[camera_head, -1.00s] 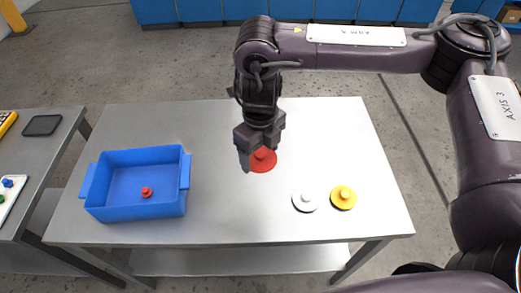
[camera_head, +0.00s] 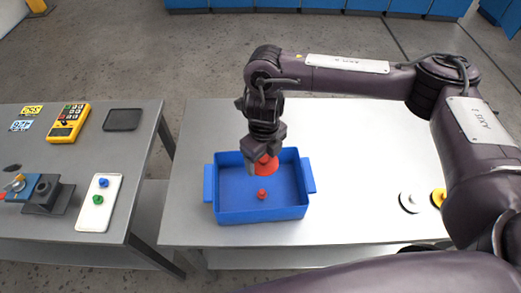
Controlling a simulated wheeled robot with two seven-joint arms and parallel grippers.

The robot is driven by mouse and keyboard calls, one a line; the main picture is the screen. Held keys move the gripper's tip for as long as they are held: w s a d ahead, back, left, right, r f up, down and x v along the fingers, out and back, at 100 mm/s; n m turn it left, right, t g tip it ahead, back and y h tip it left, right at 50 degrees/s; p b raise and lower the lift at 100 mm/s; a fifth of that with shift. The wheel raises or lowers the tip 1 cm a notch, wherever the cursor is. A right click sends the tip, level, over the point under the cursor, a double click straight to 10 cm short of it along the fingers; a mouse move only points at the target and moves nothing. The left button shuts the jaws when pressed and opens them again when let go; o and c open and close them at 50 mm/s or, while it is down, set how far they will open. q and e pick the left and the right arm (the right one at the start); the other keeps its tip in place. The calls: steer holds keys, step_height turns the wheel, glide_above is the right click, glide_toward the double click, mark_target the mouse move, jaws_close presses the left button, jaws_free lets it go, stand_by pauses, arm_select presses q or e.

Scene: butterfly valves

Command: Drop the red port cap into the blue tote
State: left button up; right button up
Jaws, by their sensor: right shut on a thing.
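The red port cap (camera_head: 266,168) is a red disc with a knob, held by my right gripper (camera_head: 262,158). The gripper is shut on the cap's knob, and its fingers hide part of it. Gripper and cap show over the back right part of the blue tote (camera_head: 262,214); the cap's exact height above the floor is hard to tell. The tote is an open box with side handles on the light table (camera_head: 184,205). A small red knobbed piece (camera_head: 262,194) lies inside the tote. My left gripper is not in view.
A white cap (camera_head: 410,203) and a yellow cap (camera_head: 439,197) lie at the table's right. A second table (camera_head: 95,253) at the left holds a yellow meter (camera_head: 68,121), a dark pad (camera_head: 122,120), a white tray (camera_head: 98,222) and a valve fixture (camera_head: 45,194).

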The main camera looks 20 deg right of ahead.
mark_target(265, 170)
steer(key=shift+f, duration=0.2)
steer(key=shift+s+d+f+b, duration=0.15)
steer(key=shift+d+f+b, duration=0.1)
steer(key=shift+f+b, duration=0.35)
steer(key=shift+s+d+f+b, duration=0.1)
steer(key=shift+d+f+b, duration=0.15)
steer(key=shift+f+b, duration=0.25)
steer(key=f+b, duration=0.3)
steer(key=shift+w+a+f, duration=0.15)
steer(key=shift+a+f, duration=0.05)
steer(key=shift+a, duration=0.1)
steer(key=shift+f+b, duration=0.1)
steer(key=shift+b, duration=0.25)
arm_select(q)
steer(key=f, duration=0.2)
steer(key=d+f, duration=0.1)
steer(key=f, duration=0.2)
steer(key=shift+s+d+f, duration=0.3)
arm_select(e)
steer(key=shift+d, duration=0.1)
steer(key=o, duration=1)
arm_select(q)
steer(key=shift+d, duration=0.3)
arm_select(e)
steer(key=shift+o, duration=0.3)
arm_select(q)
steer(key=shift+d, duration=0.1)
